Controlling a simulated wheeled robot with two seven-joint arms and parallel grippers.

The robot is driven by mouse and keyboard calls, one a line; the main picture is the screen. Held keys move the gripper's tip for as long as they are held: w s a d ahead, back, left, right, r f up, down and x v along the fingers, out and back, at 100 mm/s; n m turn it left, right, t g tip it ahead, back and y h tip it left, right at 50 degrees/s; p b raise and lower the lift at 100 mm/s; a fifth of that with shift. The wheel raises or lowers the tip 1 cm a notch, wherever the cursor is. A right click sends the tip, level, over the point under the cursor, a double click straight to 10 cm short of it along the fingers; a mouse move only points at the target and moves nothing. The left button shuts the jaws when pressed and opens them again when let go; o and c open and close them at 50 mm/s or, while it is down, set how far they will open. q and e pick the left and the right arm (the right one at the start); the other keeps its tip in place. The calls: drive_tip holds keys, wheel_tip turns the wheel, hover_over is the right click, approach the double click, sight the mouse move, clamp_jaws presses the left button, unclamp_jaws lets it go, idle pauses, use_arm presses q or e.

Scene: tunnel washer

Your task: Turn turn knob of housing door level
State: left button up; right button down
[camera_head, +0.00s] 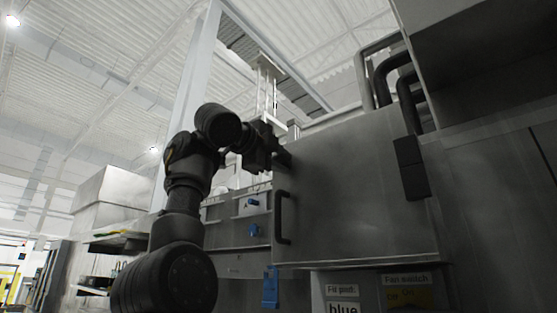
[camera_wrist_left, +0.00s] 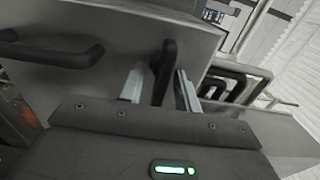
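The grey housing door (camera_head: 360,190) is closed flat in the head view, with a dark bar handle (camera_head: 282,218) on its left side. The bar handle also shows in the left wrist view (camera_wrist_left: 50,52). My left gripper (camera_head: 280,158) is at the door's upper left edge. In the left wrist view, a dark, elongated turn knob (camera_wrist_left: 164,68) stands between the two pale fingers of my left gripper (camera_wrist_left: 160,88). The fingers are apart, with a visible gap on the left finger's side. The knob is mostly hidden in the head view. My right gripper is not in view.
Labelled signs (camera_head: 406,291) are below the door. Blue clips (camera_head: 254,230) are on the panel to its left.

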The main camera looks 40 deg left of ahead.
use_arm(q)
drive_tip(key=shift+s, duration=0.1)
drive_tip(key=shift+s+f+b, duration=0.1)
drive_tip(key=shift+s+b, duration=0.3)
drive_tip(key=shift+b, duration=0.05)
drive_tip(key=s+b, duration=0.3)
drive_tip(key=s, duration=0.6)
drive_tip(key=shift+s+b, duration=0.4)
drive_tip(key=shift+d, duration=0.1)
